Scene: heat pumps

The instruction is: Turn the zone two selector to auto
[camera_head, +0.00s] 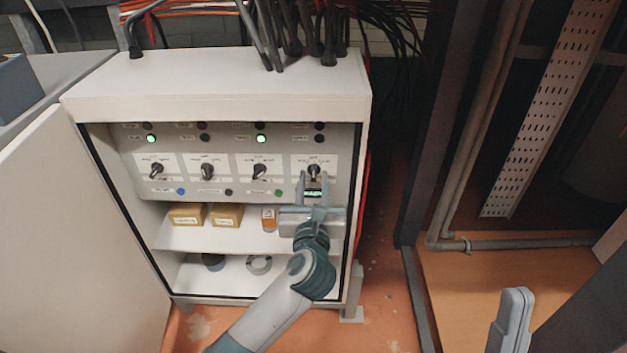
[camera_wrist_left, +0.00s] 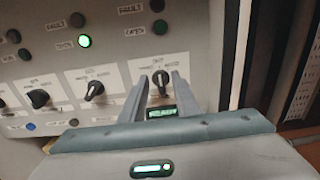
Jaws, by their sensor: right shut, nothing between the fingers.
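Four-position row of black selector knobs sits on the cabinet's control panel; the small labels are too blurred to tell which is zone two. The rightmost selector (camera_head: 314,170) points roughly straight up and also shows in the left wrist view (camera_wrist_left: 161,79). My left gripper (camera_head: 314,180) is open at this knob, one finger on each side, seen also in the left wrist view (camera_wrist_left: 160,86); contact cannot be told. The other selectors, far left (camera_head: 156,171), second (camera_head: 207,171) and third (camera_head: 259,171), stand free. My right gripper (camera_head: 515,305) is shut and empty at the lower right, away from the cabinet.
Two lamps glow green, one at left (camera_head: 151,139) and one at middle (camera_head: 261,139). Shelves below hold yellow boxes (camera_head: 226,215) and a tape roll (camera_head: 259,264). The open cabinet door (camera_head: 85,240) stands at left. A pipe (camera_head: 470,150) and dark post stand at right.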

